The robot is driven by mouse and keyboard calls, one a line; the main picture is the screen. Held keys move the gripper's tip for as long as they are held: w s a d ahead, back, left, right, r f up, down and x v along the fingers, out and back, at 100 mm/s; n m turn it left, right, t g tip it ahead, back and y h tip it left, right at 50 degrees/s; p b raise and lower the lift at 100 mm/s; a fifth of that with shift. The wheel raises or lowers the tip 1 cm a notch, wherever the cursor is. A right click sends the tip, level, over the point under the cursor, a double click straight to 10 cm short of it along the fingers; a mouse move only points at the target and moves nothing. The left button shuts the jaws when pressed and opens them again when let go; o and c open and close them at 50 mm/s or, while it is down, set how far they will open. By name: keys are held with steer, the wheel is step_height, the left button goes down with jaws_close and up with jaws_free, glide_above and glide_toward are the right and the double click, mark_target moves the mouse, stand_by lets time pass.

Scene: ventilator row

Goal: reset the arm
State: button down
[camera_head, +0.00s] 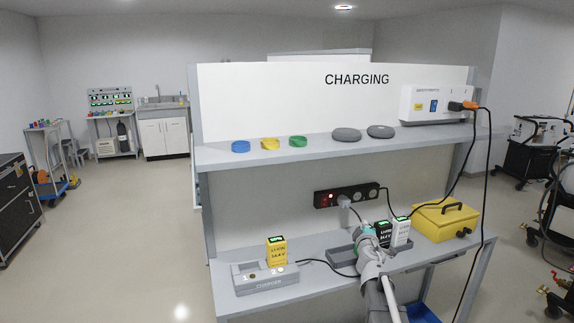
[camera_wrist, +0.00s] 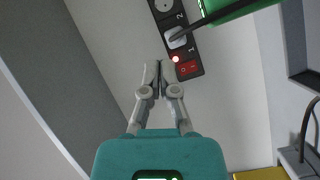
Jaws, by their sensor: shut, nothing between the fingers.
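My gripper (camera_wrist: 158,75) is shut, with its fingertips together and nothing between them in the wrist view. Beyond the fingertips are the power strip (camera_wrist: 165,10) with its red switch, and a light plug (camera_wrist: 178,38). In the head view my arm reaches up over the lower shelf of the charging bench (camera_head: 318,283). The teal part of my gripper (camera_head: 368,234) is beside the black and white batteries there. Its fingers are too small to make out in that view.
A yellow battery (camera_head: 277,251) stands in the charger (camera_head: 265,279) at left. A black battery (camera_head: 383,234) and a white battery (camera_head: 401,232) stand near my gripper. A yellow toolbox (camera_head: 446,222) is at right. Cables hang at the right.

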steer(key=s+d+f+m+g+h+p, duration=0.1)
steer(key=s+f+m+g+h, duration=0.1)
steer(key=s+f+m+g, duration=0.3)
steer(key=s+d+f+m+g+h+p, duration=0.2)
steer(key=s+m+g, duration=0.25)
steer(key=s, duration=0.35)
steer(key=s+a+f+m+g+y+p, duration=0.1)
steer(key=s+a+f+g+y, duration=0.1)
steer(key=s+a, duration=0.4)
steer(key=s+a+f+m+g+y+p, duration=0.1)
steer(key=s+a+f+g+y, duration=0.2)
steer(key=s+a+g, duration=0.3)
steer(key=s+y, duration=0.1)
steer(key=s, duration=0.4)
steer(key=shift+s+f+y, duration=0.3)
steer(key=shift+s+y, duration=0.1)
